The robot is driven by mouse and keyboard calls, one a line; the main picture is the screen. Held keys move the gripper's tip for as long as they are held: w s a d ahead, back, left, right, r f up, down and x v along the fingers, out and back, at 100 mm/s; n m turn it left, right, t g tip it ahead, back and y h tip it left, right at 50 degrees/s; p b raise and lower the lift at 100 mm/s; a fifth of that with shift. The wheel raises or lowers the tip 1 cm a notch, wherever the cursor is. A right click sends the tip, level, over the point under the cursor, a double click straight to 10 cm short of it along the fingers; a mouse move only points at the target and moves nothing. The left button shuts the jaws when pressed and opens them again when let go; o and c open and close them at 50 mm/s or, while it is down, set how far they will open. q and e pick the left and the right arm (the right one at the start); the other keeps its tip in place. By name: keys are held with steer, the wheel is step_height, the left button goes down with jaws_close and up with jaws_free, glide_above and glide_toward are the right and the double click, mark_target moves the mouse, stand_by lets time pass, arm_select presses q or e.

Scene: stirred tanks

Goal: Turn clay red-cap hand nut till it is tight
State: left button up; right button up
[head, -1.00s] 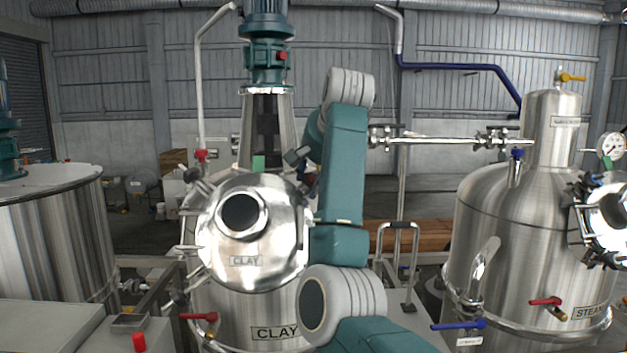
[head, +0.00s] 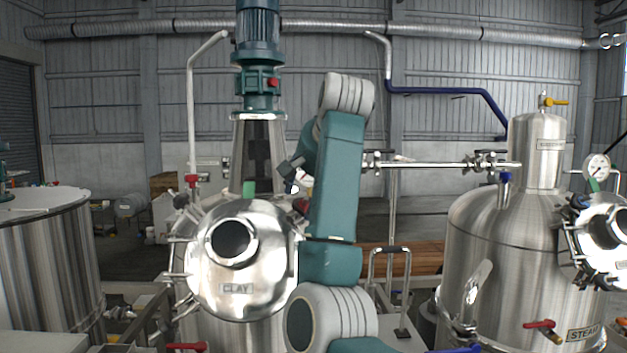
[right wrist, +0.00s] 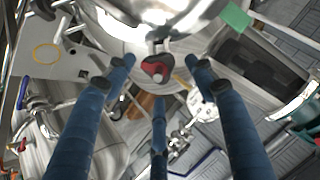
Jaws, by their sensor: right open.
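The clay tank's round steel lid (head: 270,270), with a port and a CLAY label, is at centre left in the head view. In the right wrist view the red-capped hand nut (right wrist: 154,67) sits at the lid's rim. My right gripper (right wrist: 160,76) is open there, its blue fingers spread around the red cap with visible gaps and nothing gripped. In the head view my right arm reaches up and bends over to the lid's right edge, and its gripper (head: 301,184) is small and partly hidden by the arm. My left gripper is out of view.
A steam tank (head: 515,240) with a gauge and side lid stands at right. A motor column (head: 258,90) rises behind the clay lid. A horizontal steel pipe (head: 430,165) runs behind my arm. Clamps line the lid's left rim.

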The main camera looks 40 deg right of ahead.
steer(key=v, duration=0.8)
